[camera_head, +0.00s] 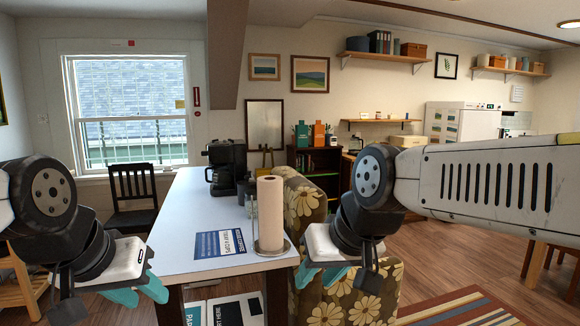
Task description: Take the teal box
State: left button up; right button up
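A teal box-like item (302,135) stands upright on top of the dark bookcase (318,163) at the back, left of a similar orange one. It is small and far off, so its exact shape is hard to tell. My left gripper (142,295), with teal fingers, is at the lower left beside the table's near left edge. Its fingers are apart and hold nothing visible. My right gripper (319,281) is right of the table's near corner, in front of the flowered armchair. Its fingers also look apart and empty. Both grippers are far from the teal item.
A white table (180,225) carries a paper towel roll (270,212), a coffee maker (226,165), dark mugs and a blue printed sheet (220,243). A flowered armchair (345,300) stands right of it. Open wooden floor (455,255) lies to the right, with a striped rug (470,308).

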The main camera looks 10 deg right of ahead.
aim_at(302, 129)
jog(key=i+l+z, duration=0.2)
jog(key=l+z, duration=0.2)
jog(key=i+l+z, duration=0.2)
jog(key=z, duration=0.2)
jog(key=i+l+z, duration=0.15)
jog(key=i+z, duration=0.25)
jog(key=i+l+z, duration=0.1)
jog(key=i+z, duration=0.3)
jog(key=i+l+z, duration=0.15)
jog(key=i+z, duration=0.15)
jog(key=i, duration=0.15)
jog(key=i+z, duration=0.3)
jog(key=i, duration=0.2)
jog(key=i+z, duration=0.15)
jog(key=i, duration=1.5)
jog(key=i+u, duration=0.7)
jog(key=i+l+u, duration=0.15)
jog(key=i+u, duration=0.25)
jog(key=i+j+u, duration=0.25)
jog(key=i+u, duration=0.65)
jog(key=i+l+u, duration=0.1)
jog(key=i+u, duration=0.35)
jog(key=i, duration=0.15)
jog(key=i+u, duration=0.2)
jog(key=i, duration=1.65)
jog(key=i+j+z, duration=0.1)
jog(key=i+j, duration=0.8)
jog(key=j, duration=0.1)
